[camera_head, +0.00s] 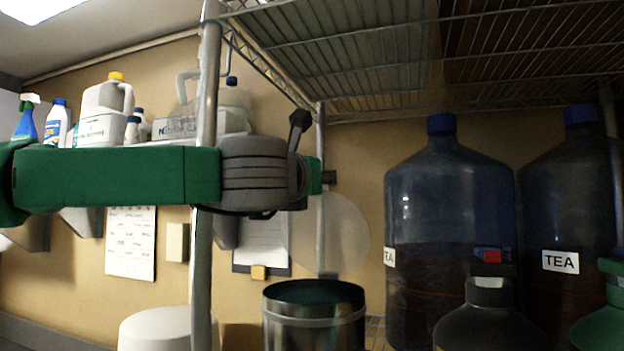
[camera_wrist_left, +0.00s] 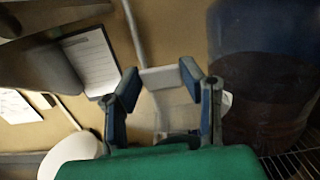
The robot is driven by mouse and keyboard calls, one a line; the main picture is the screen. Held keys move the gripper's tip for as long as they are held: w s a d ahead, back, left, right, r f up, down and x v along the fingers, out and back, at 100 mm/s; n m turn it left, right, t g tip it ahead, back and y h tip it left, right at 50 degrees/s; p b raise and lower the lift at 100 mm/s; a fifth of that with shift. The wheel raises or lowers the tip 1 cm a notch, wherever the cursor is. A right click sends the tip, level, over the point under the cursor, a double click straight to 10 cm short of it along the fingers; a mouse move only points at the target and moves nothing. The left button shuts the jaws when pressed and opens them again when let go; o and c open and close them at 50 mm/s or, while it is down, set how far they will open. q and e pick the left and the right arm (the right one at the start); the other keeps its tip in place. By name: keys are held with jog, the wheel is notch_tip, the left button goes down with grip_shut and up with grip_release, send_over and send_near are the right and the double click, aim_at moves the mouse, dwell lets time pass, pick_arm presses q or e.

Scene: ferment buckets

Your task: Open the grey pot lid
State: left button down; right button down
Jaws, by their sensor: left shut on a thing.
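The grey metal pot (camera_head: 313,318) stands at the bottom middle of the head view. Its top is open and shows a dark interior. A pale, see-through round lid (camera_head: 335,240) hangs nearly upright above and behind the pot's rim, apart from it as far as I can tell. My left gripper (camera_head: 313,172) is above the pot, at the lid's upper edge. In the wrist view, my left gripper's two fingers (camera_wrist_left: 160,80) close on a pale part of the see-through lid (camera_wrist_left: 165,108).
Large dark TEA jugs (camera_head: 450,215) stand close to the right of the pot. A metal shelf post (camera_head: 203,270) rises to its left, near a white round container (camera_head: 155,330). A wire shelf (camera_head: 400,60) spans overhead. Cleaning bottles (camera_head: 104,110) stand behind my arm.

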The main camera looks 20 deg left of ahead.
pick_arm(q)
jog(key=shift+w+r+g, duration=0.3)
jog(key=shift+w+r, duration=0.05)
jog(key=shift+w, duration=0.1)
jog(key=shift+w+f+p, duration=0.1)
jog(key=shift+w+p, duration=0.1)
jog(key=shift+p, duration=0.15)
jog(key=shift+d, duration=0.1)
jog(key=c, duration=1)
grip_release()
jog(key=shift+f, duration=0.1)
jog(key=shift+c, duration=0.2)
jog(key=shift+s, duration=0.1)
jog(key=s, duration=1.1)
jog(key=shift+s+a, duration=0.2)
jog(key=shift+s, duration=0.15)
